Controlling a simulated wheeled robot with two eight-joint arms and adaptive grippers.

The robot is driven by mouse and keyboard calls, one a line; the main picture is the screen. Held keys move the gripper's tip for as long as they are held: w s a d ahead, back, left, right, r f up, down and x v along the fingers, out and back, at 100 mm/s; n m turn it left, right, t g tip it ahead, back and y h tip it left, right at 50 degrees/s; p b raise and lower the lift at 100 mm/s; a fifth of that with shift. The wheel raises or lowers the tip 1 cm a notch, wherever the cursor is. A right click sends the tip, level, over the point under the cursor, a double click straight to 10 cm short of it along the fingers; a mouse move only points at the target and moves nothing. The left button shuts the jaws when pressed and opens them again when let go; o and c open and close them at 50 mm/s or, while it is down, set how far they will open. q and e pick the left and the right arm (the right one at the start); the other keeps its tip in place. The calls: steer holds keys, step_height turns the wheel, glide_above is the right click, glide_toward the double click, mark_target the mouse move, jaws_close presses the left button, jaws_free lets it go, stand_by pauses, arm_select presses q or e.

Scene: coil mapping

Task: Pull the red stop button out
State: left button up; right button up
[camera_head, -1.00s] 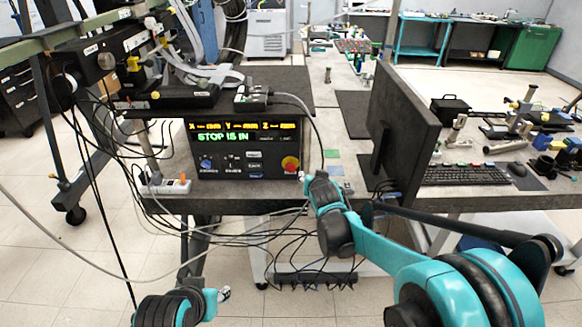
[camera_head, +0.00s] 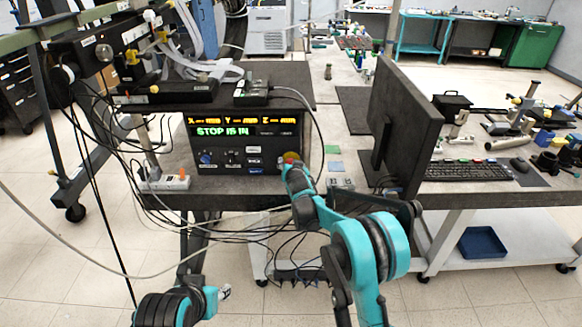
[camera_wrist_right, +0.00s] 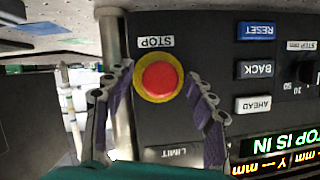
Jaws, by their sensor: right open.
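The red stop button (camera_head: 290,156) sits at the right side of the black control panel (camera_head: 225,167), whose green display reads STOP IS IN. In the right wrist view the button (camera_wrist_right: 158,77) is a red cap on a yellow ring, below an upside-down STOP label. My right gripper (camera_wrist_right: 160,70) is open, with one finger on each side of the button; I cannot tell whether they touch it. In the head view the right gripper (camera_head: 291,163) partly covers the button. My left gripper (camera_head: 223,292) is small at the bottom, its fingers unclear.
Cables hang in front of the bench below the panel. A monitor (camera_head: 400,120) stands to the right, with a keyboard (camera_head: 463,171) beyond it. A power strip (camera_head: 165,183) lies left of the panel. In the wrist view, RESET, BACK and AHEAD buttons (camera_wrist_right: 258,69) are right of the gripper.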

steer(key=shift+w, duration=0.2)
jaws_close()
steer(key=shift+s+f, duration=0.1)
steer(key=shift+s, duration=0.8)
jaws_free()
steer(key=v, duration=1.2)
